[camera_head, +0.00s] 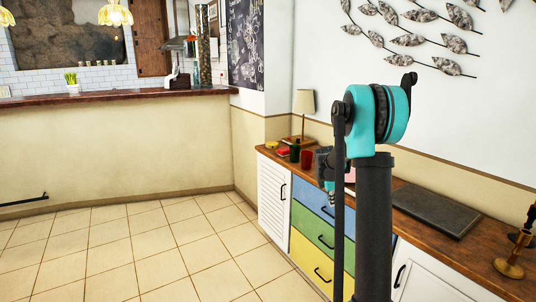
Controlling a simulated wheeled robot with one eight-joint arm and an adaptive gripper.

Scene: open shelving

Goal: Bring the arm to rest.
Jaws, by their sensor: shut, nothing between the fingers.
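My arm rises in the right half of the view, with a thick dark upright link and a teal joint at its top. A thin dark rod runs down beside the upright link. A smaller grey and teal part of my arm shows just left of the rod, partly hidden by it. I cannot make out the gripper's fingers.
A sideboard (272,198) with a wooden top runs along the right wall. It holds a lamp (304,103), a red cup (307,159), a dark slab (436,210) and a brass candlestick (508,266). The tiled floor (130,245) at left is clear up to the counter (110,155).

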